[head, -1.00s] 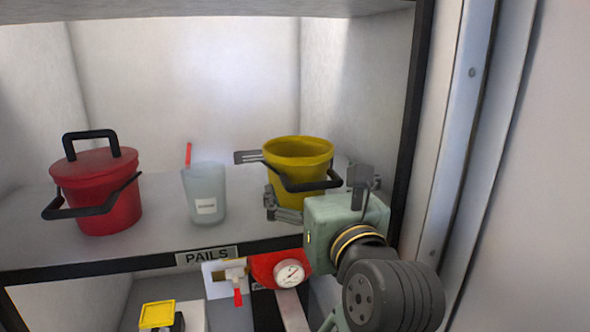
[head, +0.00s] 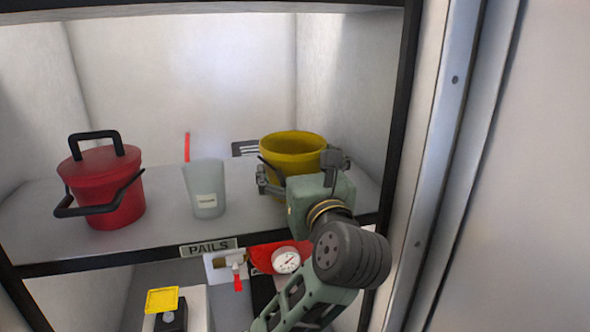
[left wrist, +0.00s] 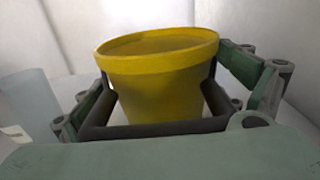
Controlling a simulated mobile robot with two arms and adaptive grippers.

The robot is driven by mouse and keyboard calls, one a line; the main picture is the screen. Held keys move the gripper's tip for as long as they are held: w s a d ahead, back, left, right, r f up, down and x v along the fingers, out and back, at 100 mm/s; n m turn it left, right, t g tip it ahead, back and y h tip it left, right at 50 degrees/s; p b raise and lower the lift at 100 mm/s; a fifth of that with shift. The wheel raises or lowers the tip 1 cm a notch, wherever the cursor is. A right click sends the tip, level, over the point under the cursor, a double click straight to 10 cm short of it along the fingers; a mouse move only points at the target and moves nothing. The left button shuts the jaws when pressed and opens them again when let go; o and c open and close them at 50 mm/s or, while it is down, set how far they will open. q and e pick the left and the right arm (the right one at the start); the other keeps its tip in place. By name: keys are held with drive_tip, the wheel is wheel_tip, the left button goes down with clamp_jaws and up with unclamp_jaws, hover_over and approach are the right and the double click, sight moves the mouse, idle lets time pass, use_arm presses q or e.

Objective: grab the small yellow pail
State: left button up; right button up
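The small yellow pail (head: 293,146) stands upright and open-topped at the right of the shelf. It fills the middle of the left wrist view (left wrist: 158,85), its dark handle (left wrist: 160,128) hanging down in front. My left gripper (head: 299,168) is open, one finger on each side of the pail. In the left wrist view, the gripper (left wrist: 163,88) has its fingers beside the pail wall; I cannot tell if they touch it. My gripper hides the pail's lower front in the head view. My right gripper is not in view.
A red lidded pail (head: 104,190) and a translucent beaker (head: 204,188) stand left on the shelf (head: 160,222). A slotted grey tool end (head: 245,148) shows behind the yellow pail. A dark post (head: 398,130) is close on the right. A gauge (head: 286,260) is below the shelf edge.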

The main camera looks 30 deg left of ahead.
use_arm(q)
drive_tip(key=c, duration=0.6)
drive_tip(key=shift+r, duration=0.15)
